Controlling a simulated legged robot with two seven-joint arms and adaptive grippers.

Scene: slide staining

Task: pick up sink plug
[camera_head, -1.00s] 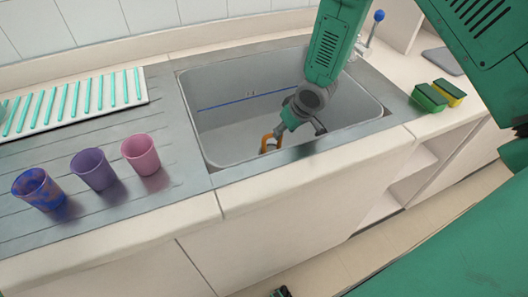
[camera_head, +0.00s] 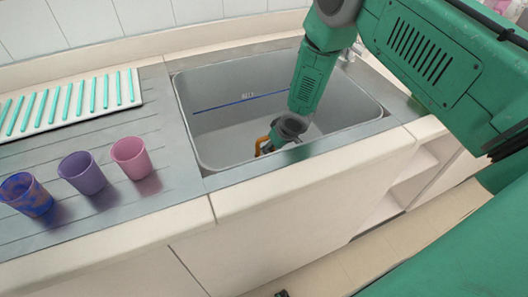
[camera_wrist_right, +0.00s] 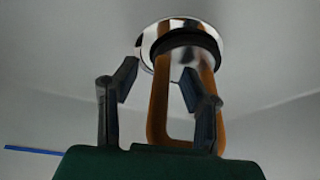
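The sink plug (camera_wrist_right: 190,42) has a shiny metal disc, a dark ring and an orange-brown loop handle. In the head view only its orange loop (camera_head: 260,146) shows, low in the grey sink (camera_head: 228,140); my right gripper hides the rest. My right gripper (camera_wrist_right: 158,80) is open at the loop. In the wrist view one finger is left of the loop, and the other overlaps the loop's opening, with the loop's left bar between them. I cannot tell whether either finger touches it. My left gripper is not in view.
The sink's front rim and counter edge (camera_head: 310,166) lie close to my right gripper. A pink cup (camera_head: 131,157), a purple cup (camera_head: 82,172) and a blue patterned cup (camera_head: 26,194) stand left of the sink. A white rack (camera_head: 70,106) lies behind them. A blue line (camera_head: 238,101) crosses the sink wall.

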